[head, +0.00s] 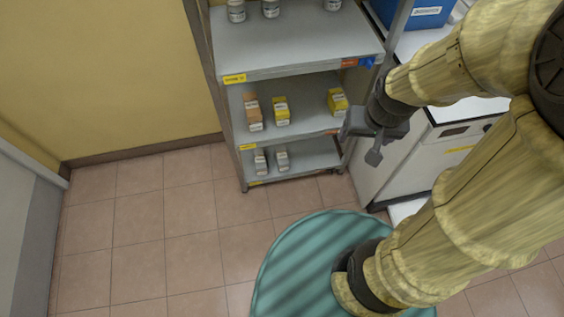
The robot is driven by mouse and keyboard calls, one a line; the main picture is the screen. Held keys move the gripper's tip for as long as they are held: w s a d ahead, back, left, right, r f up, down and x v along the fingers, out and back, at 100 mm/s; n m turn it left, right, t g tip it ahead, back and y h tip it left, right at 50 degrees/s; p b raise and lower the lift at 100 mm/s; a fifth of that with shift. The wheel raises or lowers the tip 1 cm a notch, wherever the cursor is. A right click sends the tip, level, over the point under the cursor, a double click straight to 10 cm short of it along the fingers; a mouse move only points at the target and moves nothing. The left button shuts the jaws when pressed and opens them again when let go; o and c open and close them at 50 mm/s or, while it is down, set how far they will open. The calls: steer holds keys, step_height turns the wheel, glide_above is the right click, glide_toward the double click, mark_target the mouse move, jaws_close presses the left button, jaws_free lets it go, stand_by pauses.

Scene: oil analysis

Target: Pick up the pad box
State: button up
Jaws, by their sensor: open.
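A grey metal shelf rack (300,50) stands against the yellow wall. Its middle shelf holds an orange-brown box (253,112) at the left, a yellow box (281,111) beside it and another yellow box (337,101) at the right. The bottom shelf holds two small grey-brown boxes, a left one (260,161) and a right one (282,158). The labels are too small to read, so I cannot tell which is the pad box. My gripper (362,142) is open and empty at the rack's right edge, near the right yellow box, with no visible contact.
Several white bottles (271,8) stand on the top shelf. A white cabinet (412,150) stands close on the right of the rack, partly behind my arm. A blue bin (422,14) is at the upper right. The tiled floor (165,235) left of my base is clear.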

steer(key=s+f+b+x, duration=0.1)
steer(key=s+b+x, duration=0.2)
steer(key=b+x, duration=1.55)
steer(key=s+b+x, duration=0.3)
steer(key=b+x, duration=1.5)
steer(key=x, duration=0.2)
steer(key=w+a+f+n+t+y+b, duration=0.1)
steer(key=w+a+f+t+b, duration=0.3)
steer(key=w+f, duration=0.9)
steer(key=w+a+f+n+t+y+b, duration=0.15)
steer(key=w+a+f+t, duration=0.35)
steer(key=w+f, duration=0.7)
steer(key=s+a+f+t+y, duration=0.1)
steer(key=s+a+f+t, duration=0.1)
steer(key=f, duration=0.6)
steer(key=s+a+f+t+y, duration=0.1)
steer(key=s+a+f+t, duration=0.2)
steer(key=f, duration=0.6)
steer(key=shift+s+a+n+t+y, duration=0.35)
steer(key=shift+s+a+n, duration=0.1)
steer(key=shift+s+a, duration=0.3)
steer(key=shift+w+f, duration=0.1)
